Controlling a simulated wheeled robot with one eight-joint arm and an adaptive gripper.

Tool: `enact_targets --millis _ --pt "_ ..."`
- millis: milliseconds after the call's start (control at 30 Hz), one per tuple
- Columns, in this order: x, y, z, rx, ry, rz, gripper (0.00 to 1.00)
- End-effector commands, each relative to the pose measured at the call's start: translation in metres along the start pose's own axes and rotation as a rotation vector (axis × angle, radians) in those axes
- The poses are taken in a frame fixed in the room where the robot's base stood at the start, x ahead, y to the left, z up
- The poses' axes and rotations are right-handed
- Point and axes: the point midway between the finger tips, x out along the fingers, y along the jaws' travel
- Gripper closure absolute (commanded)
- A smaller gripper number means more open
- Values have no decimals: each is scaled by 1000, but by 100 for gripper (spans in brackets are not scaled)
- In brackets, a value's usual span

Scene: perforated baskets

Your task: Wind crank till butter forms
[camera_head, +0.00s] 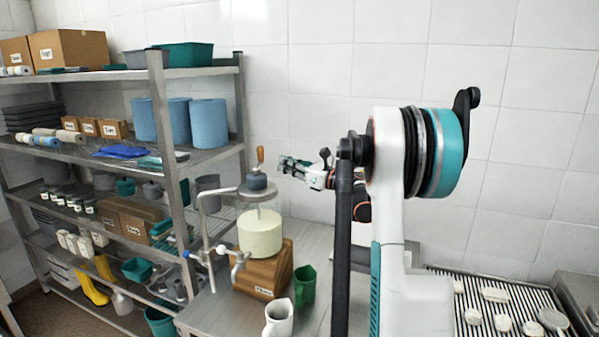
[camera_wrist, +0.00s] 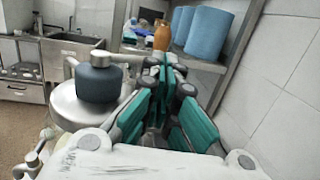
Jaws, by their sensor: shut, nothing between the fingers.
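The butter churn (camera_head: 261,235) is a glass jar of pale yellow-white contents on a wooden base (camera_head: 264,277). On its lid is a dark grey crank hub (camera_head: 257,184), which also shows in the wrist view (camera_wrist: 97,84). An upright wooden crank handle (camera_head: 260,154) stands above the hub; it shows in the wrist view (camera_wrist: 162,38) beyond my fingertips. My gripper (camera_head: 283,163) is shut and empty, just right of the handle in the head view. Its teal-padded fingers (camera_wrist: 166,75) partly hide the handle's lower end. I see no contact with the handle.
A white pitcher (camera_head: 279,320) and a green mug (camera_head: 304,284) stand in front of the churn. Pipes with a tap (camera_head: 205,255) are close on its left. A loaded metal shelf (camera_head: 165,130) rises at left. A tiled wall is behind. A striped tray (camera_head: 500,300) holds pale lumps at right.

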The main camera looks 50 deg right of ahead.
Motion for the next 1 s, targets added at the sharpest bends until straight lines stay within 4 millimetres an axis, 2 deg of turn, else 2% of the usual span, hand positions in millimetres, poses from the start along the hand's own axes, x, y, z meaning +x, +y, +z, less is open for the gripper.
enact_targets --millis 100,333,500,1000 --pt "23 1 -1 1 0 3 100" --pt "50 0 -1 1 0 2 100" --pt "57 0 0 0 0 -1 100" --pt "59 0 0 2 0 22 100"
